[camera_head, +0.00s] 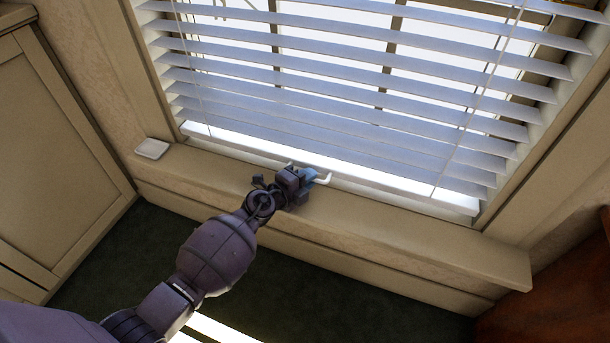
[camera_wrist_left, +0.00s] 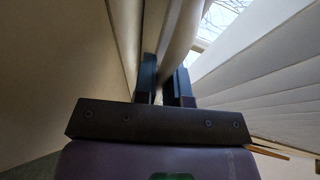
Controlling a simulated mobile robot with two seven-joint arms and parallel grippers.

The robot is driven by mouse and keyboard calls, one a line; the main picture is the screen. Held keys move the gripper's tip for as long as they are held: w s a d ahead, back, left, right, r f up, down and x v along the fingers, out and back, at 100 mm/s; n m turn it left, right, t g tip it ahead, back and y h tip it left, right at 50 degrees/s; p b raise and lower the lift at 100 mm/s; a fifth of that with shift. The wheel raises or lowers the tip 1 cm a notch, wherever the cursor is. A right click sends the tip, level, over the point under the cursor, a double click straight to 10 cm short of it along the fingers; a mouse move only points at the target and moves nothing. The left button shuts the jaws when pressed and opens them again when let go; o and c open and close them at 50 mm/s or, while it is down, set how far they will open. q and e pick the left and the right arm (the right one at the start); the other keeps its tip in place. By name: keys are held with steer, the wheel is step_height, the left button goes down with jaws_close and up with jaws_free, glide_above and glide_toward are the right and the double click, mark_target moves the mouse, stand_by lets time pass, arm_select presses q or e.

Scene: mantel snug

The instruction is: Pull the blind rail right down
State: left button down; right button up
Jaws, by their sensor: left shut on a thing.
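The blind's pale bottom rail (camera_head: 400,189) runs across the lower window, close above the sill. I cannot tell whether it touches the sill. A white handle (camera_head: 325,180) sticks out near the middle of the rail. My left gripper (camera_head: 309,177) is at this handle, its blue fingers shut on it and hiding part of it. In the left wrist view, a pale bar (camera_wrist_left: 178,40) passes between the fingers of the left gripper (camera_wrist_left: 166,78). My right gripper is not in view.
White slats (camera_head: 330,105) hang across the window above the rail, with cords at both sides. A panelled cabinet (camera_head: 55,160) stands at left.

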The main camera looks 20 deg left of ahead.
arm_select(q)
steer(key=shift+s+f, duration=0.1)
steer(key=shift+f, duration=0.2)
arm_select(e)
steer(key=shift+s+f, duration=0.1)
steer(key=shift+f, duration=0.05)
arm_select(q)
steer(key=c, duration=1.2)
jaws_free()
steer(key=shift+f, duration=0.1)
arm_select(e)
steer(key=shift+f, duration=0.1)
arm_select(q)
steer(key=shift+r, duration=0.2)
steer(key=shift+s+a+r, duration=0.1)
steer(key=shift+s+a, duration=0.1)
steer(key=shift+s, duration=0.05)
steer(key=p+v, duration=0.3)
steer(key=v, duration=0.7)
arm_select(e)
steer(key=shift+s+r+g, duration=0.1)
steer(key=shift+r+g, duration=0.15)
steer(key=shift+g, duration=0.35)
